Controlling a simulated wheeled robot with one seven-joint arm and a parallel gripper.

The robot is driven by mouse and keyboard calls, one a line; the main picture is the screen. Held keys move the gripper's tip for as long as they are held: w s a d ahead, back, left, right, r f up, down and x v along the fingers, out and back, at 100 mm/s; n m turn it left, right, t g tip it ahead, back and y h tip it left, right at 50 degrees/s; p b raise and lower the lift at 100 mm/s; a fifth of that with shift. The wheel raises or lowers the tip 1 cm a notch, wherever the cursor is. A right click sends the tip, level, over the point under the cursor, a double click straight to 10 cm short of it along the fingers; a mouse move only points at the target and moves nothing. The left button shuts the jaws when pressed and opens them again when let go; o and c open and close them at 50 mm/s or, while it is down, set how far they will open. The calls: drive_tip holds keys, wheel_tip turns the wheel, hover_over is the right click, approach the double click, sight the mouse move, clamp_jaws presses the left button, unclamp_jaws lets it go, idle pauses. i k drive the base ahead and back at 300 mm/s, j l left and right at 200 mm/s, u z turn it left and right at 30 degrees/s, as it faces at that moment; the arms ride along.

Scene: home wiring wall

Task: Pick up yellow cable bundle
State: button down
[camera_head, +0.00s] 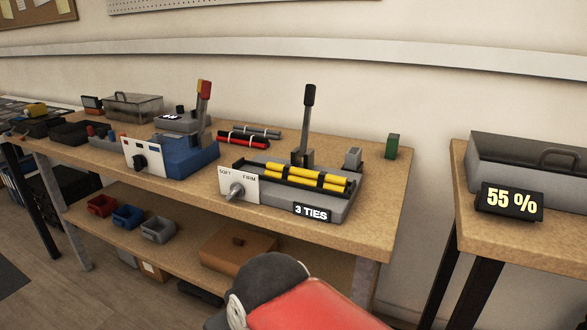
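The yellow cable bundle (316,182) lies in a grey tying device (270,200) on the wooden workbench, right of its middle. It is made of yellow lengths side by side, with dark bands around them. A dark rail runs along its back edge. A black-handled upright lever (307,120) stands just behind it. A white SOFT/FIRM panel (238,187) with a knob is at the device's left, and a "3 TIES" sign (312,212) at its front. My gripper is not in view; only a red and dark part of my arm shows at the bottom.
A red cable bundle (243,140) and a grey one lie behind the device. A blue device (185,155) with a red-and-yellow lever stands at its left. A green block (392,146) is at the back right. A separate table with a "55 %" sign (509,201) stands beyond a gap.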

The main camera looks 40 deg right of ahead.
sight(322, 180)
drive_tip(key=z, duration=0.95)
drive_tip(key=k+l, duration=0.1)
